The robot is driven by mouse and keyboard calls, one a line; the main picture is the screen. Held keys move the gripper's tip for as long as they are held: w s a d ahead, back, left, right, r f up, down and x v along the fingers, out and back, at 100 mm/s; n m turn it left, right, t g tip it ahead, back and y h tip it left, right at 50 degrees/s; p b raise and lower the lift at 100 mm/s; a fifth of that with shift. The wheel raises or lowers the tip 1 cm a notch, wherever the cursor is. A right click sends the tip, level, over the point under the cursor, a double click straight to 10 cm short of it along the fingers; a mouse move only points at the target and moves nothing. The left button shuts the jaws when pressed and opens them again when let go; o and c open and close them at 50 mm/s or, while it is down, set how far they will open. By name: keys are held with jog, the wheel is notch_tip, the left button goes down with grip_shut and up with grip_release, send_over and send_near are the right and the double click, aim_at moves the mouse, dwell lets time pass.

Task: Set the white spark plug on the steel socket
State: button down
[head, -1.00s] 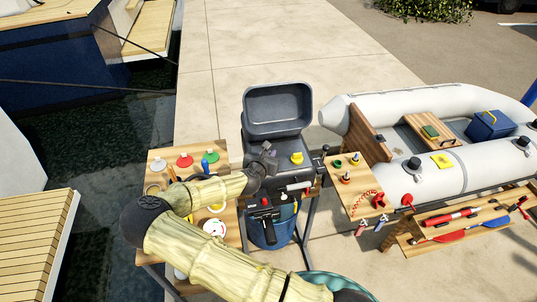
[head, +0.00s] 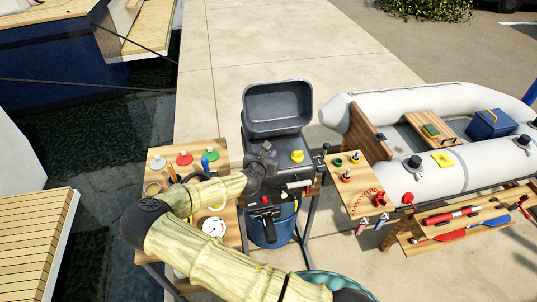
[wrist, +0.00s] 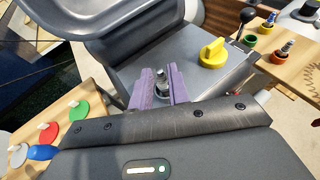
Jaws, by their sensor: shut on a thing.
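My gripper (wrist: 161,76) shows in the wrist view as two purple fingers shut on a small pale, metal-tipped part that looks like the white spark plug (wrist: 160,82). It stands roughly upright between the fingers, and its lower part is mostly hidden. In the head view my gripper (head: 268,148) is over the grey outboard engine body, in front of the open cowl. The plug is too small to make out there. I cannot pick out the steel socket for certain; the fingers and wrist cover the surface right below the plug.
A yellow knob (wrist: 213,53) stands on the engine to the right of my gripper. A wooden table (head: 156,158) at left holds coloured discs. The open cowl (head: 278,104) rises behind.

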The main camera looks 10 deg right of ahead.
jog(key=c, duration=1.6)
grip_release()
jog(key=p+v, duration=0.4)
jog(key=v, duration=0.7)
